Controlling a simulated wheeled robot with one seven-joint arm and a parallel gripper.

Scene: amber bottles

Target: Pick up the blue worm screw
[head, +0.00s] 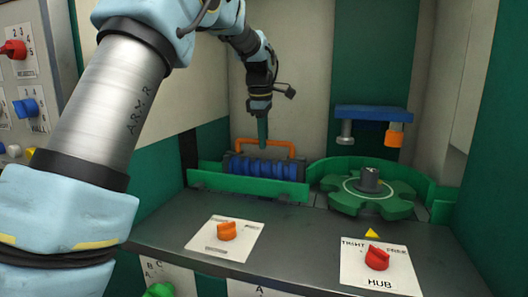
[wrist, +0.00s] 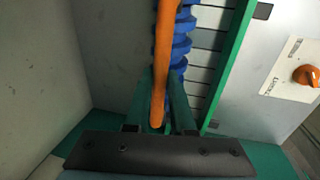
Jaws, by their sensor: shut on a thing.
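The blue worm screw (head: 264,168) lies horizontally behind a low green wall (head: 245,187), with an orange handle (head: 280,143) arching over it. My gripper (head: 263,138) reaches down from above to the middle of the handle. In the wrist view the orange handle (wrist: 165,60) runs between the two green fingers of my gripper (wrist: 162,95), which are shut on it. Part of the blue thread (wrist: 181,45) shows beside the handle. The screw's underside is hidden by the green wall.
A green notched wheel (head: 345,203) stands to the right, under a blue bracket (head: 372,113). An orange knob (head: 227,231) and a red knob (head: 376,257) sit on the dark ledge (head: 290,235) in front. Walls close in behind and at the left.

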